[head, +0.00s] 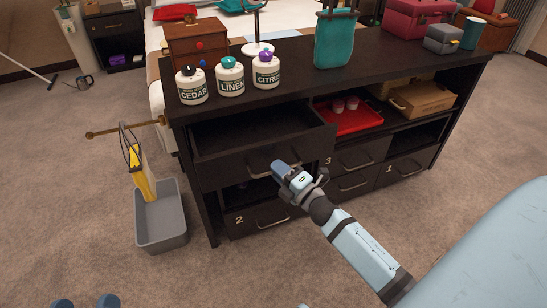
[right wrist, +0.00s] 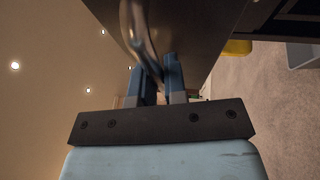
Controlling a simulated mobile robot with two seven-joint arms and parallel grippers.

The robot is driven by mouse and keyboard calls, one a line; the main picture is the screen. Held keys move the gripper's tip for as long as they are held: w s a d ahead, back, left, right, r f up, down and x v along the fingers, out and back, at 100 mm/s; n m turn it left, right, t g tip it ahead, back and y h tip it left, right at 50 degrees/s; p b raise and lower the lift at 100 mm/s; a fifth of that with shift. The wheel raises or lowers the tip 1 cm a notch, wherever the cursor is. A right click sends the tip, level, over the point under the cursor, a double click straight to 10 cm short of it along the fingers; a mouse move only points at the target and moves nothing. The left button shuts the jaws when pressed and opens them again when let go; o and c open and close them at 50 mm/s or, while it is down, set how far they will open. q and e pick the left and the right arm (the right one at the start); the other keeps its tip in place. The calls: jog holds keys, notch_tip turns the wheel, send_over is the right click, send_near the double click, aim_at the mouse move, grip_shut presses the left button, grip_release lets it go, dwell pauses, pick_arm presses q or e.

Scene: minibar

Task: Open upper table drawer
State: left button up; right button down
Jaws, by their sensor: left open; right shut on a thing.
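The upper table drawer (head: 225,166) is a dark drawer at the left end of the dark table, pulled out so its empty inside shows in the head view. Its curved metal handle (head: 259,174) is on the front. My right gripper (head: 283,172) is at this handle, shut on it. The right wrist view shows the handle (right wrist: 150,42) running between the blue fingers (right wrist: 160,84). My left gripper (head: 85,302) shows only as two fingertips, apart and empty, at the bottom left edge of the head view.
White bottles labelled CEDAR (head: 191,88), LINEN (head: 230,80) and CITRUS (head: 266,74) stand on the table top above the drawer. A grey bin (head: 161,222) stands on the floor at left, below a brass rod (head: 110,129). A red tray (head: 350,118) sits on the shelf right of the drawer.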

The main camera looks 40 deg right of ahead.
pick_arm(q)
jog(key=shift+w+a+r+t+p, duration=0.1)
jog(key=shift+r+t+p, duration=0.35)
jog(key=shift+r, duration=0.4)
pick_arm(e)
jog(key=s+a, duration=0.1)
jog(key=s, duration=0.6)
jog(key=shift+s+a, duration=0.4)
jog(key=c, duration=1.2)
grip_release()
pick_arm(q)
jog(key=shift+a+r+t+p, duration=0.2)
jog(key=shift+r+t+p, duration=0.15)
jog(key=shift+r+p, duration=0.55)
pick_arm(e)
jog(key=v, duration=1.3)
jog(key=shift+s+d+f, duration=0.1)
jog(key=shift+s, duration=0.3)
